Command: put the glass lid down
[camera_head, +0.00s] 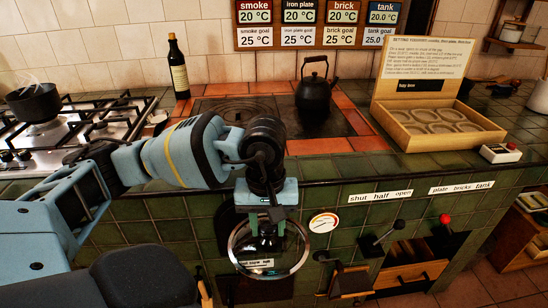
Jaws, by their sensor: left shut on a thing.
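The glass lid (293,258) is a round clear disc with a shiny metal rim. It hangs in front of the green tiled face of the hearth, below the counter edge. My left gripper (267,232) is shut on it from above, and its fingers hide the lid's upper middle. Tiles and part of a label show through the glass. My right gripper is not in view.
A black kettle (314,95) stands on the iron plate (342,121). A dark bottle (178,68) stands behind, a steaming pot (34,104) at far left on the gas hob (95,112). An open wooden box (440,137) sits right. Levers (381,236) project from the front.

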